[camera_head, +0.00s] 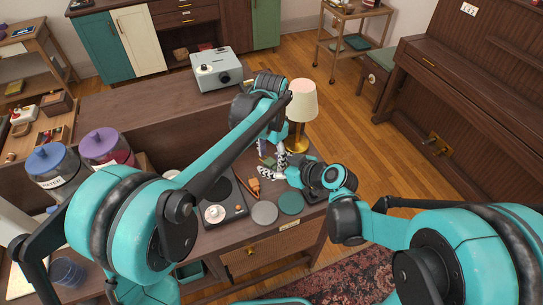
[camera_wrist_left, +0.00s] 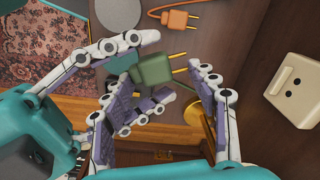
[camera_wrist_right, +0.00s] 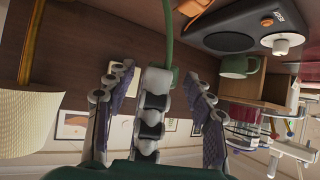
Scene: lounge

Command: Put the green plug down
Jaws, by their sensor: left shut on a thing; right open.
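The green plug (camera_wrist_left: 152,69) is between the fingers of my left gripper (camera_wrist_left: 178,58) in the left wrist view, its two brass prongs pointing right. In the head view the plug (camera_head: 268,161) is small and partly covered by my fingers. My left gripper (camera_head: 281,152) reaches down over the table's far right part and is shut on the plug. My right gripper (camera_head: 266,173) is close beside it, open; its spread fingers show in the right wrist view (camera_wrist_right: 160,85), with a green cable (camera_wrist_right: 168,38) in front of them. I cannot tell whether the plug touches the tabletop.
An orange plug (camera_wrist_left: 176,18) lies nearby. A lamp (camera_head: 301,105) stands close behind my grippers. A grey coaster (camera_head: 264,213), a green coaster (camera_head: 291,203) and a black hot plate (camera_head: 228,207) occupy the near side.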

